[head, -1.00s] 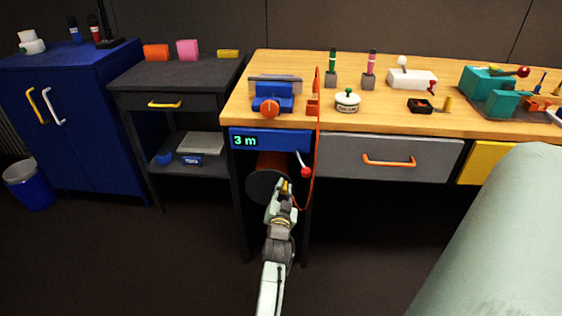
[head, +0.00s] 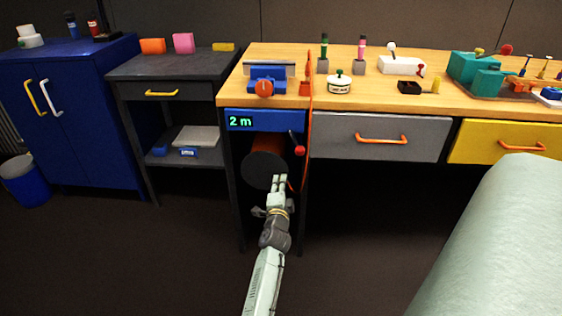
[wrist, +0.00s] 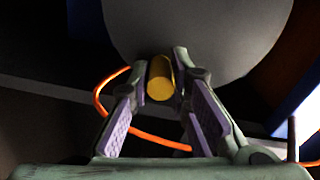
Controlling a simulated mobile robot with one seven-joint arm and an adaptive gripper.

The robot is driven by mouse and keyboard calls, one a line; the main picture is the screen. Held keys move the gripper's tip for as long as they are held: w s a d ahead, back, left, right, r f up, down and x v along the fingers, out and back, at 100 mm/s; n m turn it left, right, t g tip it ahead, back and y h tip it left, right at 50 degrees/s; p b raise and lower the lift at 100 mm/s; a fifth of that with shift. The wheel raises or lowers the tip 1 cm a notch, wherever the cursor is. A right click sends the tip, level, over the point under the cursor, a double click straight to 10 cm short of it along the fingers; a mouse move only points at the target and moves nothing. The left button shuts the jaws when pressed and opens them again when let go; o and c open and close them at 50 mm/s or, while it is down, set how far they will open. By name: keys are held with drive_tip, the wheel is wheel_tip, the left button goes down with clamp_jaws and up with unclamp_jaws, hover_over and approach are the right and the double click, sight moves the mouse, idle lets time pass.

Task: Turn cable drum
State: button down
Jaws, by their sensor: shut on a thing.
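The cable drum shows its dark round end disc (head: 262,170) under the workbench, with the orange winding (head: 268,143) behind it. In the wrist view the grey disc (wrist: 200,30) fills the top. A brass-coloured crank knob (wrist: 160,80) stands out from the disc. My gripper (wrist: 160,62) is shut on this knob, one finger on each side. In the head view my gripper (head: 281,179) is at the disc's lower right edge and hides the knob. A blue display (head: 252,121) above the drum reads "2 m".
An orange cable (head: 309,95) hangs over the bench edge, and it loops behind my fingers in the wrist view (wrist: 98,98). A red-knobbed lever (head: 299,150) is close right of the drum. A dark bench leg (head: 229,190) stands to its left. The floor in front is clear.

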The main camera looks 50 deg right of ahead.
sight(279, 158)
drive_tip(key=shift+w+a+f+m, duration=0.15)
drive_tip(key=shift+f+m, duration=0.3)
drive_tip(key=shift+m, duration=0.4)
drive_tip(key=shift+w+a+f+m, duration=0.15)
drive_tip(key=shift+f+m, duration=0.25)
drive_tip(key=shift+m, duration=0.45)
drive_tip(key=c, duration=1.5)
unclamp_jaws()
wheel_tip(279, 158, up, 9)
drive_tip(key=shift+w+f, duration=0.15)
drive_tip(key=shift+f, duration=0.05)
drive_tip(key=shift+r, duration=0.6)
drive_tip(key=shift+s+r, duration=0.2)
